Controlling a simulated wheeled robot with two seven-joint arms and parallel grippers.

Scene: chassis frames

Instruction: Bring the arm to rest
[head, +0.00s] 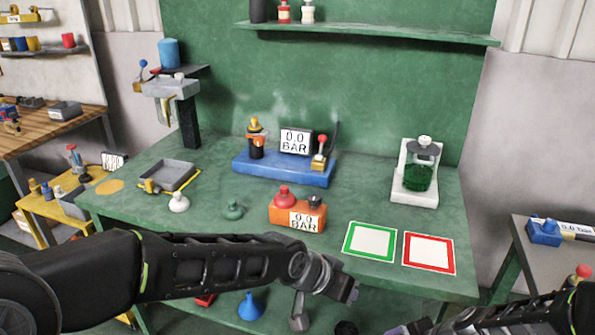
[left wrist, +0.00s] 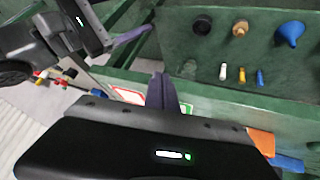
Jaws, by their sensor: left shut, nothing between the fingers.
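My left arm reaches in from the left across the front of the green bench (head: 335,262). My left gripper (head: 350,290) is at the bench's front edge, below the white card with a green border (head: 370,241), and seems to hold nothing. In the left wrist view its dark fingers (left wrist: 163,92) are together and empty, with the bench edge and lower shelf beyond them. My right arm shows at the bottom right of the head view. Its gripper (head: 425,326) is cut off by the lower edge, so its fingers cannot be made out.
An orange gauge block (head: 283,214), a blue test stand (head: 275,172), a grey tray (head: 172,174) and a red-bordered card (head: 429,252) are on the bench. A blue funnel (left wrist: 290,27) and small parts lie on the lower shelf. A side table (head: 560,255) stands right.

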